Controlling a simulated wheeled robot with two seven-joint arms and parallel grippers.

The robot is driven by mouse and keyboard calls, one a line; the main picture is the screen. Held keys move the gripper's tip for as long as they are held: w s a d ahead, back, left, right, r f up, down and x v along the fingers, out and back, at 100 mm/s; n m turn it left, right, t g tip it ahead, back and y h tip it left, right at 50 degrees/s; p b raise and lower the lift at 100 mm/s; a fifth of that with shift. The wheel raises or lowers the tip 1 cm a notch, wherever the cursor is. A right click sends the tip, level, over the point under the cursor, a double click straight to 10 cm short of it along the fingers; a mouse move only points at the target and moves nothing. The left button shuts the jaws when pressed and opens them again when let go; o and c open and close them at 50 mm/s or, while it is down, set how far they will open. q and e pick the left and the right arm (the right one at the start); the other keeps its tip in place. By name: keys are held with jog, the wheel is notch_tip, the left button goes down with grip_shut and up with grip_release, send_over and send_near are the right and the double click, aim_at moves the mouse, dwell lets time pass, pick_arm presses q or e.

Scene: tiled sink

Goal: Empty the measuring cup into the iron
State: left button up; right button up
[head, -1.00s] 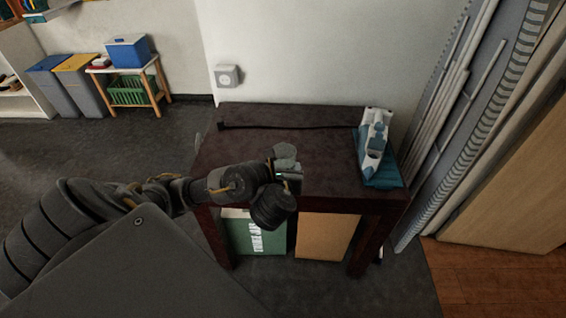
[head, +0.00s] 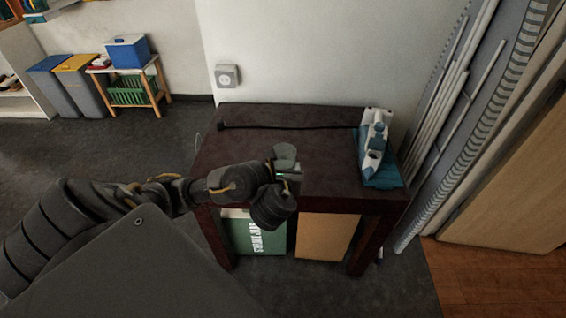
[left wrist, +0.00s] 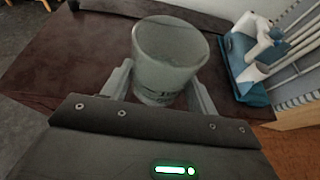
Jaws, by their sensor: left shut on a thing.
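My left gripper (left wrist: 160,92) is shut on the measuring cup (left wrist: 168,60), a cloudy translucent cup with dark markings low on its side. Its open rim faces up in the left wrist view; I cannot tell what is inside. In the head view the cup (head: 284,153) shows small just beyond my left wrist, over the front part of the dark table. The white and blue iron (head: 374,145) stands on a blue base at the table's right end, to the right of the cup and apart from it. The iron also shows in the left wrist view (left wrist: 254,45). My right gripper is not in view.
The dark red table (head: 325,165) is clear between cup and iron. A black cord (head: 290,127) runs along its back. A wall socket (head: 227,76) is behind. Grey panels (head: 455,110) lean right of the table. A green box (head: 250,236) and a brown box (head: 325,236) sit beneath.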

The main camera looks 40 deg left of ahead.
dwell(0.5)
pick_arm(q)
jog(key=w+d+r+m+t+h, duration=0.1)
jog(key=w+d+r+m+h, duration=0.2)
jog(key=r, duration=0.6)
jog(key=w+d+r+m+t+h, duration=0.1)
jog(key=w+d+r+m+h, duration=0.2)
jog(key=w+d+r, duration=0.3)
jog(key=shift+d+r+h, duration=0.6)
jog(key=shift+d+r, duration=0.5)
jog(key=shift+r, duration=0.25)
